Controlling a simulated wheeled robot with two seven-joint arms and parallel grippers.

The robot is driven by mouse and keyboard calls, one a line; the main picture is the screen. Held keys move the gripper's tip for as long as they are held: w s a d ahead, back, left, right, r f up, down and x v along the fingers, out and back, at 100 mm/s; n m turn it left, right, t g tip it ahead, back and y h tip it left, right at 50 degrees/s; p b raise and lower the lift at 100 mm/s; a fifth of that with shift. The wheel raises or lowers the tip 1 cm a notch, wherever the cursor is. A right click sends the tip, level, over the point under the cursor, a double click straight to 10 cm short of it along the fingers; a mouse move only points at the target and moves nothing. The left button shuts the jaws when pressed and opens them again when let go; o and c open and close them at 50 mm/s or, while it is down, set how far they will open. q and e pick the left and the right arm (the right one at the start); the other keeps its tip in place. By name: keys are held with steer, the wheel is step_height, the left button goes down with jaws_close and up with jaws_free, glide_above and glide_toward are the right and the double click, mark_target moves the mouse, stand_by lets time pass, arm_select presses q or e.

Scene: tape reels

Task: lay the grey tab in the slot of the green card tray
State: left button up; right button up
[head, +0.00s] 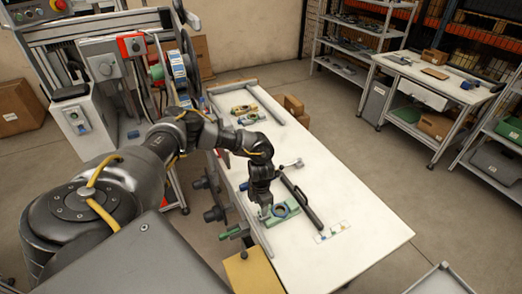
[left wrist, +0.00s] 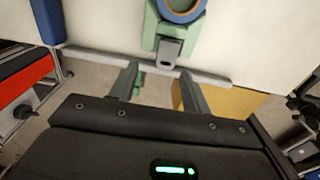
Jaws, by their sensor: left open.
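The green card tray (head: 292,209) lies near the left edge of the white table, with a blue ring on it. In the left wrist view the tray (left wrist: 199,38) is at the top centre, and the ring around a brown disc is cut by the frame edge. A small grey tab (left wrist: 168,48) shows over the tray's near end; I cannot tell whether it sits in the slot. My left gripper (head: 264,207) is just above the tray's near end. In the wrist view its fingers (left wrist: 158,68) are apart, with the tab just beyond the tips. My right gripper is not in view.
A long black bar (head: 302,204) lies right of the tray. A pale strip with coloured squares (head: 332,232) is nearer the front. Small yellow and green items (head: 246,113) lie at the back. A yellow board (head: 252,272) is beside the table. The table's right side is clear.

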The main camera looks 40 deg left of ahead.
arm_select(q)
step_height(320, 180, up, 8)
steer(key=b, duration=0.1)
steer(key=shift+r, duration=0.25)
steer(key=shift+d, duration=0.1)
stand_by(0.7)
